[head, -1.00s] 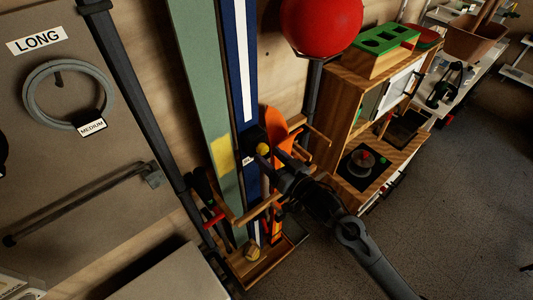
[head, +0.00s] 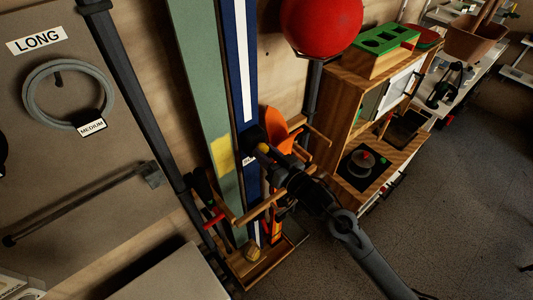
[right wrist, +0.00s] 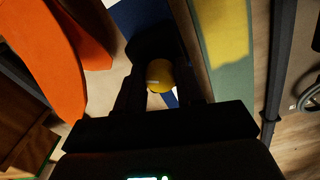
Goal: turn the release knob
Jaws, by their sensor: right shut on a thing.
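The release knob (head: 262,148) is a small yellow ball on a dark mount, on the front of the tall blue panel with a white stripe (head: 240,62). In the right wrist view the yellow knob (right wrist: 159,76) carries a short pale mark and sits between the two dark fingers. My right gripper (head: 268,155) reaches in from the lower right and is shut on the knob. In the right wrist view the fingers (right wrist: 160,82) lie on either side of it. My left gripper is in no view.
A green panel with a yellow patch (head: 221,153) stands left of the blue one. An orange piece (head: 273,133) is close to the right of the gripper, with a wooden rack (head: 262,207) below. A red ball (head: 322,25) and wooden cabinet (head: 345,100) stand to the right.

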